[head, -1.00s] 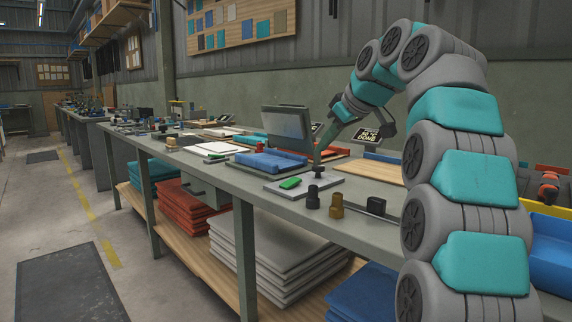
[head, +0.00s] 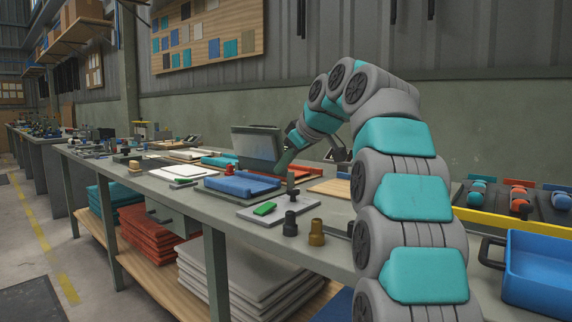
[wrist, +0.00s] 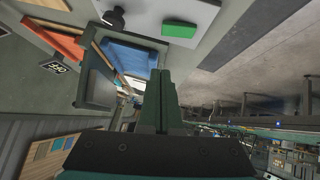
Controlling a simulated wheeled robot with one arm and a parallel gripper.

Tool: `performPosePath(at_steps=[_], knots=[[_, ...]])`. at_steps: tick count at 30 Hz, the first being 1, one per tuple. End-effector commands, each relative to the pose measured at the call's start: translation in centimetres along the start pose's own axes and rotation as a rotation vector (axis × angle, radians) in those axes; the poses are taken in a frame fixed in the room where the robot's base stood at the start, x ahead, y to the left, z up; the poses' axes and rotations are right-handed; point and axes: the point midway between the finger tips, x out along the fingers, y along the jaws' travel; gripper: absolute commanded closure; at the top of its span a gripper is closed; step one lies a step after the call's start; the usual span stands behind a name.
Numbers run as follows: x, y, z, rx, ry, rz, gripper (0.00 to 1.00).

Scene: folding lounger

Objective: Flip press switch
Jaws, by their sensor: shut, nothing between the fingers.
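A light grey plate (head: 254,217) lies on the bench and bears a green block (head: 265,208) and a dark upright post or knob (head: 292,184). In the wrist view the plate (wrist: 145,20) is at the top, with the green block (wrist: 179,29) and the dark round knob (wrist: 113,18) on it. I cannot tell which of them is the switch. My gripper (head: 283,168) is just behind and above the knob, apart from it. In the wrist view my gripper (wrist: 161,75) is shut and empty, its fingers pointing toward the plate without touching it.
A blue tray (head: 242,185) lies left of the plate, with a grey screen (head: 256,143) behind it. A black fitting (head: 290,224) and a brass one (head: 316,232) stand at the bench's front edge. A blue bin (head: 540,268) is at the right.

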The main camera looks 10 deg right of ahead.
Motion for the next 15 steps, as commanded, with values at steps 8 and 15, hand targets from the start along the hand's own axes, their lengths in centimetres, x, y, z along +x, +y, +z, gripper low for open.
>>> performPosePath(at_steps=[8, 15], knots=[[5.6, 0.0, 0.0, 0.001, -0.003, -0.002, 1.0], [7.8, 0.0, 1.3, 0.002, -0.001, -0.001, 1.0]])
